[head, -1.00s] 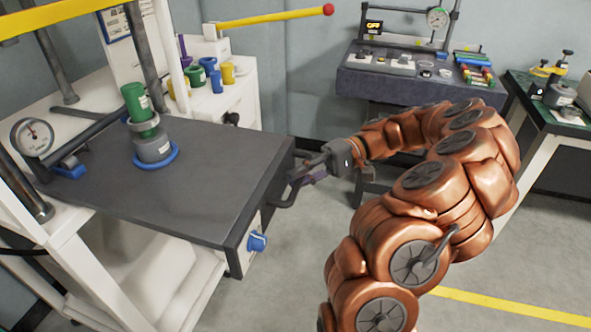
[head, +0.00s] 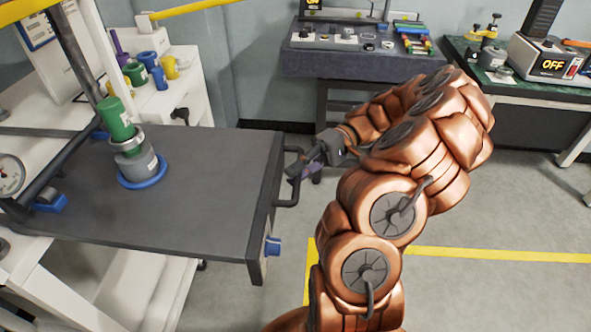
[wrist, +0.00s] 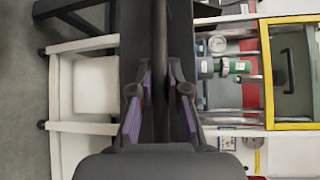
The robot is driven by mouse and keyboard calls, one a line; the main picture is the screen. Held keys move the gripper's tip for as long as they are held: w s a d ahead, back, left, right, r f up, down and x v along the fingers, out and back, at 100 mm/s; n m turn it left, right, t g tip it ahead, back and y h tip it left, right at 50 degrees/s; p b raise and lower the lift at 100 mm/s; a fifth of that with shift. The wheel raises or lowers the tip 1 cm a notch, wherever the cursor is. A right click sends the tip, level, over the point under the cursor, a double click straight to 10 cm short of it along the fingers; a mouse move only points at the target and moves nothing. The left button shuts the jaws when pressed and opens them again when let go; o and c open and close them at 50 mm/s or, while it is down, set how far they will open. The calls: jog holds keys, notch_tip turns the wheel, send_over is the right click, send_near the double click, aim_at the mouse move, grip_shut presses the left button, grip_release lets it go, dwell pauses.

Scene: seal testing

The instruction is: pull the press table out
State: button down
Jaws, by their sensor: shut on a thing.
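The press table (head: 215,190) is a dark grey slab sticking out of the white press frame at the left of the head view. Its front has a dark bar handle (head: 291,186) and a blue knob (head: 272,246). My gripper (head: 304,172) is at this handle and shut on it, near the far end. In the wrist view my gripper (wrist: 160,90) has its two purple-padded fingers either side of the dark bar. A stacked test piece, with a green cylinder (head: 116,119) over a grey body on a blue ring (head: 143,172), stands upright on the table.
Colored cups (head: 159,78) stand on a white shelf behind the table. A grey workbench (head: 365,63) and a green-topped bench (head: 510,84) stand at the back. The floor right of the table is clear, with a yellow line (head: 480,255).

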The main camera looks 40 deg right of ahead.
jog(key=shift+s+d, duration=0.15)
jog(key=c, duration=1.5)
grip_release()
jog(key=shift+d, duration=0.1)
jog(key=o, duration=0.4)
jog(key=shift+c, duration=0.2)
